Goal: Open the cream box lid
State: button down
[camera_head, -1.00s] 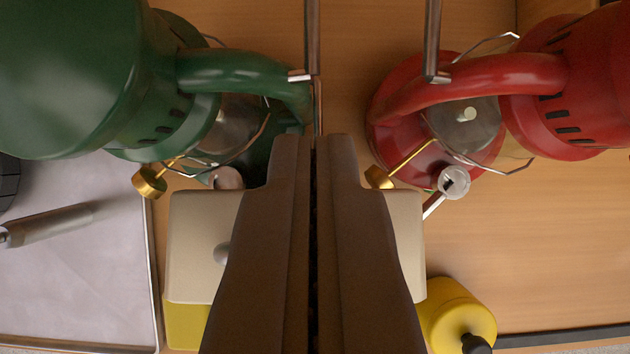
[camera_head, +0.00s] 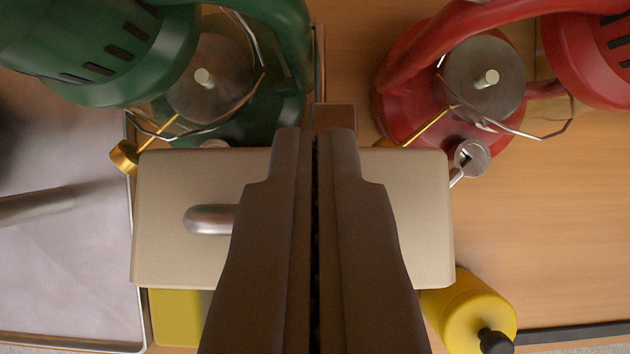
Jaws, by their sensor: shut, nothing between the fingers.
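The cream box lid (camera_head: 190,255) is a pale, flat rectangle with rounded edges in the lower middle of the view. A rounded metal handle (camera_head: 208,219) shows on it, left of my fingers; its right part is hidden behind them. My gripper (camera_head: 315,135) is shut and empty, its fingers pointing up the picture across the middle of the lid. The fingertips overlap the lid's upper edge. I cannot tell whether they touch it.
A yellow canister (camera_head: 465,310) lies at lower right. A grey metal tray (camera_head: 70,270) is at left. Wooden surface is clear at right.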

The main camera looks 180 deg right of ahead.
jog(key=shift+s, duration=0.15)
jog(key=shift+s+r+t, duration=0.25)
jog(key=shift+s+t, duration=0.25)
jog(key=shift+s, duration=0.25)
jog(key=shift+s+r+t, duration=0.25)
jog(key=shift+s+t, duration=0.25)
jog(key=shift+s, duration=0.25)
jog(key=shift+s+d+r+t, duration=0.1)
jog(key=shift+s+r+t, duration=0.1)
jog(key=shift+s, duration=0.65)
jog(key=shift+s+r+t, duration=0.1)
jog(key=shift+s+t, duration=0.1)
jog(key=shift+s, duration=0.6)
